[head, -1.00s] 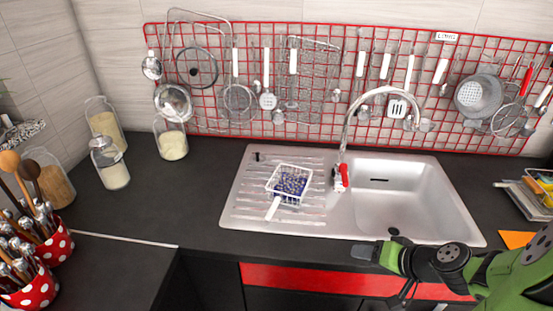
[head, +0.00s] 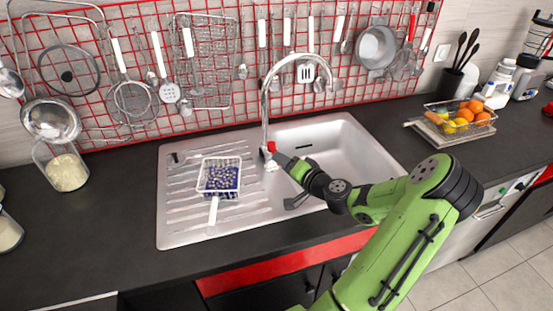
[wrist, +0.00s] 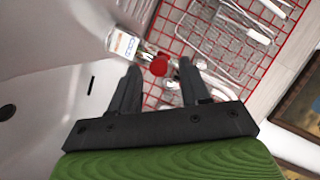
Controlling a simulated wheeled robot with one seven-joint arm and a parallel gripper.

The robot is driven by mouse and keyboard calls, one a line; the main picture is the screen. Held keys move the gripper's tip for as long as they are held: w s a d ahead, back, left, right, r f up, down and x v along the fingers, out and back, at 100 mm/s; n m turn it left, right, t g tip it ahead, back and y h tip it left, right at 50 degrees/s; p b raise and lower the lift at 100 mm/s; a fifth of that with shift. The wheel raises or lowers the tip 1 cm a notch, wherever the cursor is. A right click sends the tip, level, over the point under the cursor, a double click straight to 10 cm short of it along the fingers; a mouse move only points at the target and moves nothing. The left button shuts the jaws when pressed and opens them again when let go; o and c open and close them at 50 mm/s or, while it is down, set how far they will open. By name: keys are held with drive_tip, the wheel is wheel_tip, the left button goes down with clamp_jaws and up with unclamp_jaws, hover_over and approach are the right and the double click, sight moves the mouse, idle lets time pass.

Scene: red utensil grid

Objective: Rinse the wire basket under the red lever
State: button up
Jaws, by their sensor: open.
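The wire basket (head: 220,178) is white with a white handle and stands on the ribbed drainboard left of the sink bowl. It holds something blue and pale speckled. The red lever (head: 271,147) is at the foot of the tall curved tap (head: 265,105). My gripper (head: 279,160) is close beside the lever, over the sink. In the wrist view the red lever (wrist: 159,65) shows between and just beyond the tips of my gripper (wrist: 158,72), which is open and empty. I cannot tell whether a finger touches the lever. No water shows from the spout.
The steel sink (head: 345,135) has its bowl right of the drainboard. A red wall grid (head: 225,20) with hanging utensils stands behind. A fruit basket (head: 455,118) is at the right. The dark counter (head: 100,230) is clear at front left.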

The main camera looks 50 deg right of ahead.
drive_tip(key=x, duration=0.4)
drive_tip(key=shift+s, duration=0.1)
clamp_jaws()
